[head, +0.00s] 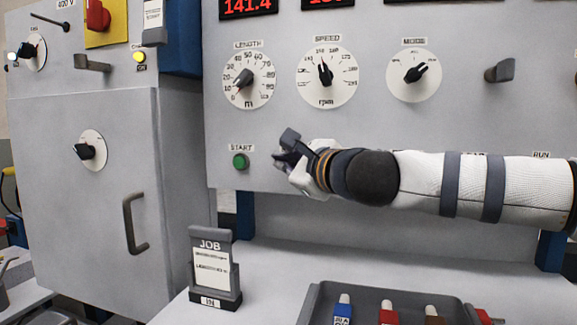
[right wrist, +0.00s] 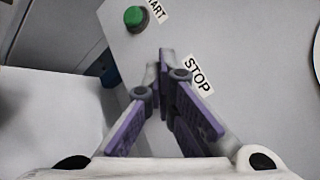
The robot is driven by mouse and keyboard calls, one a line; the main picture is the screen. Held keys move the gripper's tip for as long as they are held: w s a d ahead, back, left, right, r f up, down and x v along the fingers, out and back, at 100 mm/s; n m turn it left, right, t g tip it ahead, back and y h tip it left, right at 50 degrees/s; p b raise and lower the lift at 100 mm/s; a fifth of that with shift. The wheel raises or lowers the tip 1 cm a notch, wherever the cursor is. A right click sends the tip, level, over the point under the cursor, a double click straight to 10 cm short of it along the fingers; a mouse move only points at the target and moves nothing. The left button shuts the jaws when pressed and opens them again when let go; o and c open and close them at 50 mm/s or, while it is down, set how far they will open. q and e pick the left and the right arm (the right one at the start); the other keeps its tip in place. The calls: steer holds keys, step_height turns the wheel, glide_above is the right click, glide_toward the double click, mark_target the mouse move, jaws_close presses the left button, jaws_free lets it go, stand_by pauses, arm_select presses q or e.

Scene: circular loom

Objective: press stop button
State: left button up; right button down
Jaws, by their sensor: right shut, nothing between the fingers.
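The control panel (head: 290,120) carries a green START button (head: 240,161) just left of my right gripper (head: 284,157) in the head view. My right gripper is shut and empty, its tips pointing at the panel face. In the right wrist view its fingers (right wrist: 163,65) lie right beside the STOP label (right wrist: 197,75), and the green button (right wrist: 135,17) is above and left of the tips. The stop button itself is not visible; the fingers seem to cover it. I cannot tell whether the tips touch it. My left gripper is not in view.
Three dials, LENGTH (head: 247,79), SPEED (head: 327,77) and MODE (head: 414,75), sit above my right arm. A JOB card holder (head: 214,270) and a dark tray (head: 312,301) with coloured pieces stand on the ledge below. A grey cabinet (head: 60,200) is at left.

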steer(key=shift+s, duration=0.1)
steer(key=shift+s+a, duration=0.25)
steer(key=shift+s, duration=0.5)
steer(key=shift+s+a+p, duration=0.1)
steer(key=shift+s+a, duration=0.15)
steer(key=shift+s, duration=0.55)
steer(key=shift+s+a+p, duration=0.15)
steer(key=shift+s+a, duration=0.1)
steer(key=shift+s, duration=0.5)
steer(key=shift+s+a+p, duration=0.1)
steer(key=shift+s+a, duration=0.15)
steer(key=shift+s, duration=0.55)
steer(key=c, duration=2.4)
jaws_free()
